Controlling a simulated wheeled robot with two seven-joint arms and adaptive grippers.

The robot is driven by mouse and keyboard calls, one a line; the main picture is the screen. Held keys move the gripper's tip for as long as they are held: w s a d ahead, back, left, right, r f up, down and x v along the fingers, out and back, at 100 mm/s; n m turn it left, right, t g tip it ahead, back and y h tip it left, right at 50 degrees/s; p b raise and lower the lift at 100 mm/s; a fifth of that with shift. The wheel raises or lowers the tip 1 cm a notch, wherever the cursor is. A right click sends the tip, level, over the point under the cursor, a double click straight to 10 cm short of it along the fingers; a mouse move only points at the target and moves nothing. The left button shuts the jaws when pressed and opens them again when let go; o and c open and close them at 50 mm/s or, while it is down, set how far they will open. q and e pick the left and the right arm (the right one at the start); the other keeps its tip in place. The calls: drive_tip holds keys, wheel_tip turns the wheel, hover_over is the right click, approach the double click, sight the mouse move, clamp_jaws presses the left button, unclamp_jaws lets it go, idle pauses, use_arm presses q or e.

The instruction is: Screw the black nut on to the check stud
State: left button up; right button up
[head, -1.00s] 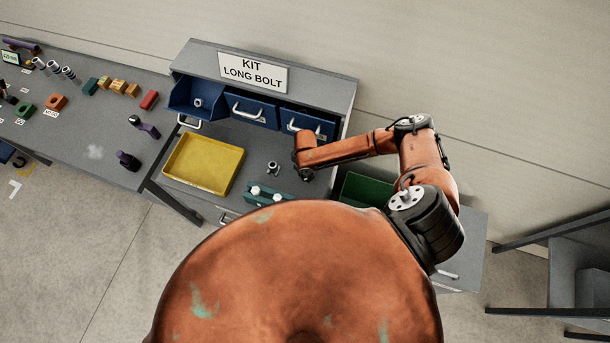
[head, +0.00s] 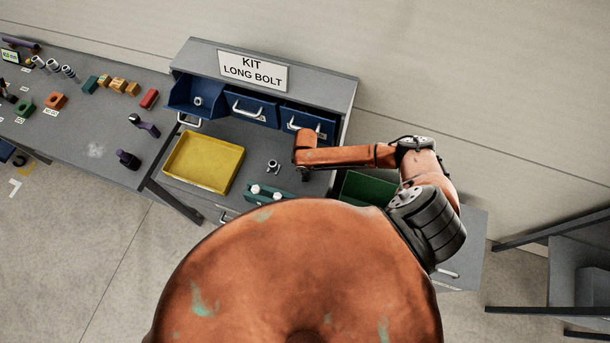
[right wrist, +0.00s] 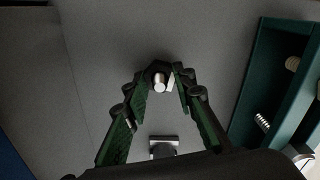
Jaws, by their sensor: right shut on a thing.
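In the right wrist view my right gripper (right wrist: 158,82) is shut on the black nut (right wrist: 157,67), pinched between its dark green fingertips. A bright silver stud end (right wrist: 160,84) shows at the nut's middle, and the nut appears to be around it. I cannot tell how far the nut is threaded on. In the head view my right gripper (head: 305,175) points down at the bench beside the teal rack; nut and stud are hidden there. My left gripper is out of view.
A small silver fitting (head: 272,166) stands left of my right gripper; it also shows in the wrist view (right wrist: 163,146). The teal rack (head: 262,200) holds pale bolts. A yellow tray (head: 237,172), green bin (head: 366,188) and blue drawers (head: 254,109) surround the work spot.

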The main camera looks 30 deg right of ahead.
drive_tip(key=m, duration=0.3)
drive_tip(key=shift+s+d+f, duration=0.1)
drive_tip(key=shift+m, duration=0.4)
drive_tip(key=m, duration=0.4)
drive_tip(key=shift+s+f+m, duration=0.1)
drive_tip(key=shift+m, duration=0.2)
drive_tip(key=m, duration=0.3)
drive_tip(key=shift+m, duration=0.3)
drive_tip(key=m, duration=0.3)
drive_tip(key=o, duration=1)
drive_tip(key=shift+c, duration=0.2)
